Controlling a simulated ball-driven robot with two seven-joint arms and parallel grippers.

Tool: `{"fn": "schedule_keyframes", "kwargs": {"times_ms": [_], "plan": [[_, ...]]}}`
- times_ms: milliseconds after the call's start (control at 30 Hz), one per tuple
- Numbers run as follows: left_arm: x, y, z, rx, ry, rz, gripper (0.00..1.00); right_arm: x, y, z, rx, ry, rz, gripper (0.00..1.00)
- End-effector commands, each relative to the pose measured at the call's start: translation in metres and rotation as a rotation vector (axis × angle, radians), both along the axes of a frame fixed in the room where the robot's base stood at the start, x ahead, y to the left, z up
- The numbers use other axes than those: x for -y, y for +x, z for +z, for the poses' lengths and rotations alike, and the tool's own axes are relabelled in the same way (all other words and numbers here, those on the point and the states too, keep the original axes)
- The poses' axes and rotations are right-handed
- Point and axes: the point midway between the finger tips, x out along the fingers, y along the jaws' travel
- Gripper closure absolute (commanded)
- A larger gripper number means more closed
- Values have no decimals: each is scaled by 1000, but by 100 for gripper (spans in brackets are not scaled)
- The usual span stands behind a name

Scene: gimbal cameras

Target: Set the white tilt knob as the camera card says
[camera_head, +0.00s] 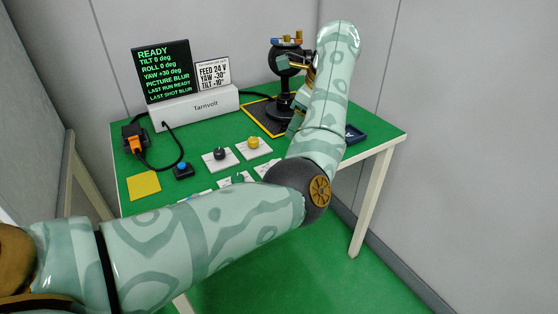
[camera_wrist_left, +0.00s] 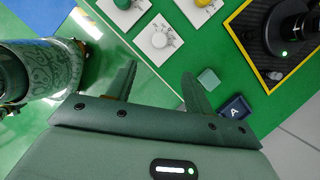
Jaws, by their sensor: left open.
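The white knob (camera_wrist_left: 160,39) sits on a square white plate in the left wrist view; its setting is too small to read. In the head view my arm hides it. The camera card (camera_head: 212,74) reads FEED 24 V, YAW -20°, TILT -10°. The screen (camera_head: 164,70) reads READY, tilt 0, roll 0, yaw +30 deg, picture blur. My left gripper (camera_wrist_left: 160,70) is open and empty, its two fingers apart, with the white knob beyond the gap between the fingertips. In the head view my forearm largely hides this gripper. My right gripper is not in view.
A black knob (camera_head: 220,153), a yellow knob (camera_head: 253,142) and a green knob (camera_head: 238,178) stand nearby. The gimbal (camera_head: 283,85) stands on a yellow-edged dark mat (camera_wrist_left: 247,42). A teal block (camera_wrist_left: 208,78) and blue tray (camera_wrist_left: 235,109) lie right of the fingers.

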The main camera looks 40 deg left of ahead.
Motion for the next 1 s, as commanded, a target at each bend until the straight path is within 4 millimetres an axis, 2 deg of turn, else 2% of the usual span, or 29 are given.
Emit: {"fn": "schedule_keyframes", "kwargs": {"times_ms": [33, 133, 200, 400, 500, 700, 1000], "plan": [[-5, 0, -18, -8, 2, 3, 48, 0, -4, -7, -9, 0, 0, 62], [-14, -2, -44, -10, 5, 2, 48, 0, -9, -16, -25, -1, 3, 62], [-22, -4, -62, -11, 4, 2, 48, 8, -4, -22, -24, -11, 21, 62], [-40, -7, -104, -10, 6, 2, 48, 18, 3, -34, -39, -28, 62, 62], [-46, -9, -118, -8, 7, 0, 48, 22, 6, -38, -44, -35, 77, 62], [-53, -10, -131, -4, 5, -2, 48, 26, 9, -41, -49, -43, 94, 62], [-54, -11, -131, -2, 6, -3, 48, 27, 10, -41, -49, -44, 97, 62]]}}
